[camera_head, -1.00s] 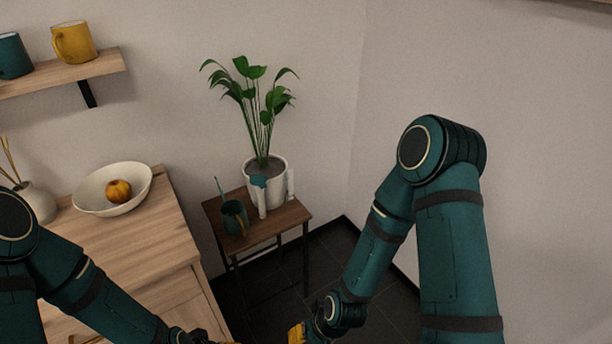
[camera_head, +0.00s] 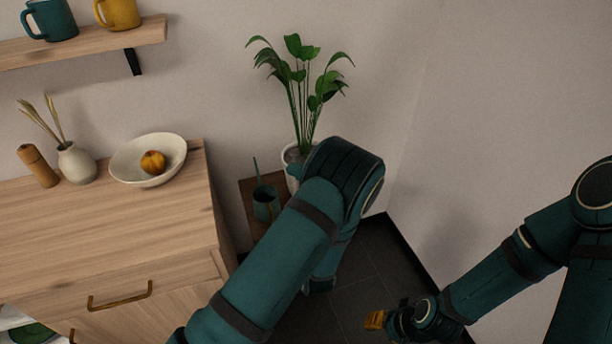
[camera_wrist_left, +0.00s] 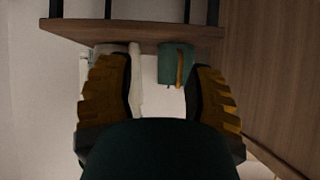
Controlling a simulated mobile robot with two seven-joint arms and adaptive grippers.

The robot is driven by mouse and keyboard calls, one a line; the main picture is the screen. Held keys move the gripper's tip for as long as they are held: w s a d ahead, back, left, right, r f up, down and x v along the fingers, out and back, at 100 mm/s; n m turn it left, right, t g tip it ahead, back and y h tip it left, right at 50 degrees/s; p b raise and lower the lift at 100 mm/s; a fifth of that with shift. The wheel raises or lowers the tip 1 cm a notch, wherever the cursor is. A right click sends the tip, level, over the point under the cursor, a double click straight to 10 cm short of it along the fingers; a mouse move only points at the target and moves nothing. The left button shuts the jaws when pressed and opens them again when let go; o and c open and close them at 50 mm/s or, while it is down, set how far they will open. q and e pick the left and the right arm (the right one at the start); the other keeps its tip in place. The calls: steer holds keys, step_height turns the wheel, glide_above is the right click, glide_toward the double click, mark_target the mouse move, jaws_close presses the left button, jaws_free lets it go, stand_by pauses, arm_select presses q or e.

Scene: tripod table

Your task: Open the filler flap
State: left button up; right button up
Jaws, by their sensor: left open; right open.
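A white plant pot (camera_head: 290,157) with a leafy green plant (camera_head: 301,75) stands on a small dark wooden table (camera_head: 247,190). My left arm covers most of the pot in the head view, and I cannot make out a filler flap. In the left wrist view, my left gripper (camera_wrist_left: 160,92) is open and empty. An upright white part (camera_wrist_left: 135,80) shows between its fingers, beside a teal mug (camera_wrist_left: 177,66); whether they touch is unclear. My right gripper (camera_head: 384,312) is open and empty, low at the right, away from the table.
The teal mug (camera_head: 266,203) with a thin stick stands at the table's front left. A wooden cabinet (camera_head: 110,225) with a white bowl (camera_head: 147,160) and vase (camera_head: 76,163) is to the left. Walls close in behind and right. Dark floor (camera_head: 370,270) is free.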

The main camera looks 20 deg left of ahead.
arm_select(q)
steer(key=w+d+r+n+t+y, duration=0.1)
steer(key=w+d+r+t+y, duration=0.15)
steer(key=r, duration=0.25)
steer(key=w+d+r+t+y, duration=0.1)
steer(key=w+r+t+y, duration=0.1)
steer(key=w+r+t, duration=0.3)
steer(key=shift+g, duration=0.85)
steer(key=x, duration=0.4)
steer(key=b+x, duration=0.1)
steer(key=x, duration=0.7)
steer(key=shift+w+a+r+b, duration=0.1)
steer(key=shift+a+r+b, duration=0.2)
steer(key=shift+a+b, duration=0.15)
